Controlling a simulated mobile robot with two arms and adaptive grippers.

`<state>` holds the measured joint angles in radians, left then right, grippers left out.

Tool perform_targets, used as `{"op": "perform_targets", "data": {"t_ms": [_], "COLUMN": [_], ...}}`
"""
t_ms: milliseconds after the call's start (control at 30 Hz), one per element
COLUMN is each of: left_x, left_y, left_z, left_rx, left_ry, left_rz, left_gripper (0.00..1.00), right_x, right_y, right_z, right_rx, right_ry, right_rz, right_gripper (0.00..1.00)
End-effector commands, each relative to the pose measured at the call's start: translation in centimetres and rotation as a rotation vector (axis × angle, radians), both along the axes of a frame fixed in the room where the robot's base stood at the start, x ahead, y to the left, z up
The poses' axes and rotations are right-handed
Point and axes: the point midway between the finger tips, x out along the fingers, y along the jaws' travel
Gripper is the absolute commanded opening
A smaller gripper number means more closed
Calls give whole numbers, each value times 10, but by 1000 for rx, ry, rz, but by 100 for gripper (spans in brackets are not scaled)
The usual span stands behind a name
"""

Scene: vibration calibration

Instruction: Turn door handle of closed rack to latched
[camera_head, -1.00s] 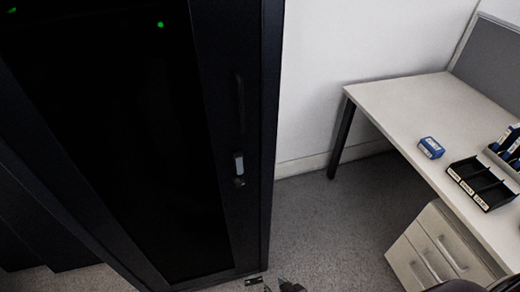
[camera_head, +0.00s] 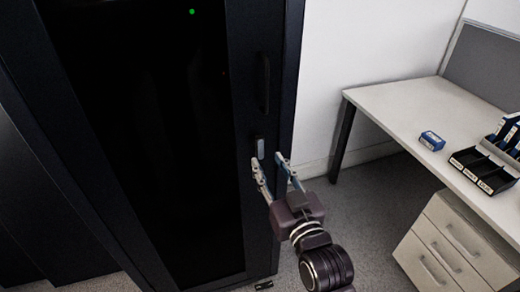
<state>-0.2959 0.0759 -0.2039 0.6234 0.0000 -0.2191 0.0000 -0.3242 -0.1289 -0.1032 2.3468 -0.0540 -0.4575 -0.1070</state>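The black rack (camera_head: 140,120) stands at the left with its dark door shut against the frame. The small grey door handle (camera_head: 260,147) is on the right edge of the door, below a dark vertical pull (camera_head: 264,82). My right gripper (camera_head: 267,161) is raised in front of the rack, with its two fingers spread apart just below the handle. Whether a finger touches the handle or the door cannot be told. The lower end of the handle is close to the fingertips and partly hidden. My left gripper is not in view.
A white desk (camera_head: 410,112) with a drawer unit (camera_head: 440,250) stands at the right. On it are a blue box (camera_head: 432,140) and a black tray (camera_head: 483,170). Carpeted floor (camera_head: 350,205) is free between rack and desk.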

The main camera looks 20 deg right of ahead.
Motion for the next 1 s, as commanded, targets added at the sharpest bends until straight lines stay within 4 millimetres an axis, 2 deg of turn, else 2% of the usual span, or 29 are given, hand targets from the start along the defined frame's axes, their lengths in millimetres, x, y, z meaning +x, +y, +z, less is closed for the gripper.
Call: {"op": "perform_targets", "data": {"t_ms": [167, 433, 600, 833, 867, 1000], "left_x": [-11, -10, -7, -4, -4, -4], "left_y": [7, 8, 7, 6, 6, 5], "left_z": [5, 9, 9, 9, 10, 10], "left_rx": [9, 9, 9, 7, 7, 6], "left_ry": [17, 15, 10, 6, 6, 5], "left_rz": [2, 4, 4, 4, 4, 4], "left_gripper": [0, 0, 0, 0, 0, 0], "right_x": [26, 60, 68, 68, 68, 68], "right_y": [1, 2, 3, 3, 3, 3], "right_z": [2, 0, 0, -1, -1, -1], "right_rx": [1, 1, 1, 1, 1, 1], "right_ry": [-1, 1, 2, 2, 2, 2], "right_rz": [1, 1, 1, 1, 1, 1], "right_gripper": [33, 33, 33, 33, 32, 17]}}
